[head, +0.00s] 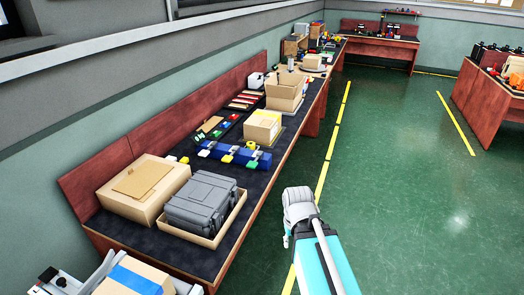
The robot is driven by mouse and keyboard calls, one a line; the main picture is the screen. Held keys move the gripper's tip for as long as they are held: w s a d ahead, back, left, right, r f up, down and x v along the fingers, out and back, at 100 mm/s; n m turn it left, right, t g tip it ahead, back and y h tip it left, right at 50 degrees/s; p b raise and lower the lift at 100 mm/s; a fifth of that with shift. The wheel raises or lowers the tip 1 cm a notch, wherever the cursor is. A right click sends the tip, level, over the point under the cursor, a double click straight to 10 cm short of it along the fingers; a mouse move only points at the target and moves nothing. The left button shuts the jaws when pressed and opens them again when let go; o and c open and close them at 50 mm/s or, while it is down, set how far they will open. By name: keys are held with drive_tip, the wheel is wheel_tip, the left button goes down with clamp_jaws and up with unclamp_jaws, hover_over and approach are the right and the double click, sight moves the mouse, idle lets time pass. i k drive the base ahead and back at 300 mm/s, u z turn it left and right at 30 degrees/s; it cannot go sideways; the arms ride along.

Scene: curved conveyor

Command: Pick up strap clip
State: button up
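I cannot tell for certain which item is the strap clip. Several small coloured pieces sit on and around a long blue bar (218,148) on the dark bench top. My teal and white arm shows at the lower middle, over the floor and right of the bench. My gripper cannot be made out.
The long bench (262,185) runs along the wall. The green floor (400,190) to the right is clear.

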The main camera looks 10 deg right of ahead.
sight(251, 144)
drive_tip(key=k, duration=0.7)
drive_tip(key=i, duration=1.55)
drive_tip(key=z, duration=0.55)
